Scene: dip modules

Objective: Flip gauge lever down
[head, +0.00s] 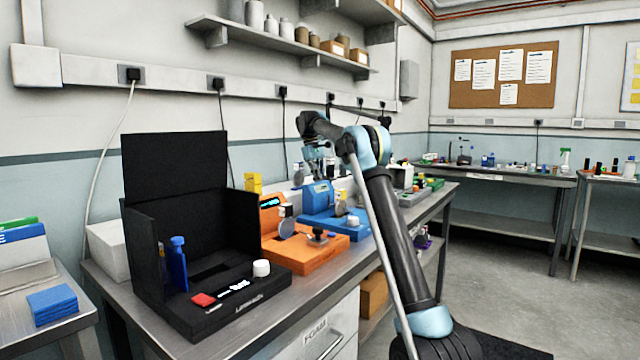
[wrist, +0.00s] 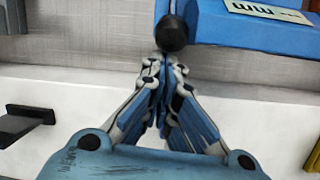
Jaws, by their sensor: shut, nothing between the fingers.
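The blue gauge (head: 317,194), with a small display, stands on a blue base (head: 345,231) on the steel bench. In the wrist view the gauge body (wrist: 245,25) fills the upper right, with a display label reading "mm". A round black knob (wrist: 174,33), apparently the lever's end, sits at the gauge's left edge. My gripper (wrist: 163,62) is shut and empty, its fingertips just below the knob in the picture. Whether they touch it I cannot tell. In the head view my gripper (head: 318,160) is just above the gauge; the lever cannot be made out there.
An orange module (head: 305,254) stands left of the blue one, and a black open-box module (head: 190,230) further left. A yellow block (head: 253,183) stands behind the orange module. More small modules line the bench to the right. A shelf (head: 285,43) hangs above.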

